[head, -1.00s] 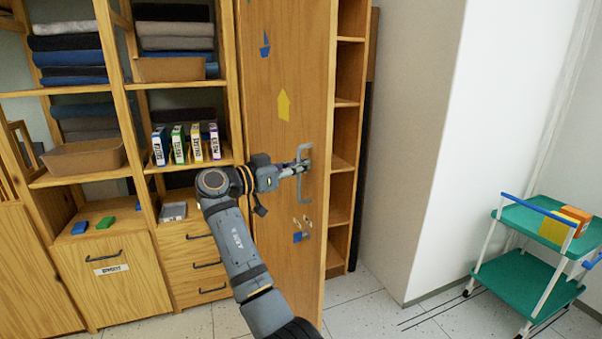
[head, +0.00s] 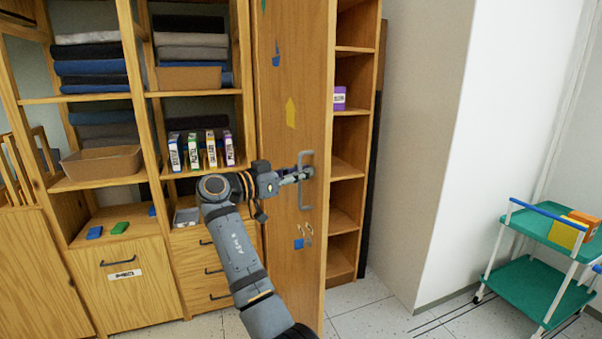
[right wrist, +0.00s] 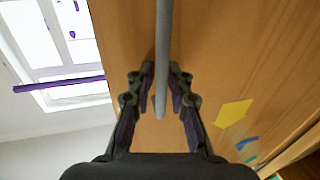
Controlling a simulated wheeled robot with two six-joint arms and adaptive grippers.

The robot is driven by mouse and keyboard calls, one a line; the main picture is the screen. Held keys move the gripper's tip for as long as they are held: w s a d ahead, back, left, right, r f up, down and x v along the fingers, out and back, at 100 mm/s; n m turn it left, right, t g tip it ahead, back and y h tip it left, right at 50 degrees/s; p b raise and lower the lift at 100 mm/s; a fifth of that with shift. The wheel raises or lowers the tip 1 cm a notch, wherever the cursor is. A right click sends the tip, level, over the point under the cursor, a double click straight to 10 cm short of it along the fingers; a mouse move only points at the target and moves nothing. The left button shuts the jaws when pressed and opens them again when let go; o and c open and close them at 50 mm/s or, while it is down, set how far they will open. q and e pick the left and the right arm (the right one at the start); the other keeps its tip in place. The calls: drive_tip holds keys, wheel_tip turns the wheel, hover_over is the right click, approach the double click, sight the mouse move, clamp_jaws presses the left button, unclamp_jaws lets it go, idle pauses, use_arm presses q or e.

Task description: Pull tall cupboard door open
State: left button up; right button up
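The tall wooden cupboard door (head: 285,165) stands ajar, swung out from the cupboard, with shelves (head: 347,165) showing to its right. Its grey bar handle (head: 306,156) is on the outer face near the free edge. My right gripper (head: 303,174) is at the handle. In the right wrist view my right gripper (right wrist: 161,80) has its two fingers closed in on either side of the handle bar (right wrist: 162,50), with the door's wood (right wrist: 215,60) behind. My left gripper is out of view.
A purple box (head: 340,98) stands on a shelf inside the cupboard. Open shelving with folded cloth (head: 92,66) and several upright boxes (head: 210,150) is at left. A green trolley (head: 540,290) stands at right. The floor between door and trolley is clear.

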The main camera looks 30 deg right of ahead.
drive_tip(key=shift+a, duration=0.1)
drive_tip(key=a, duration=0.7)
drive_tip(key=shift+s+a, duration=0.15)
drive_tip(key=shift+f, duration=0.1)
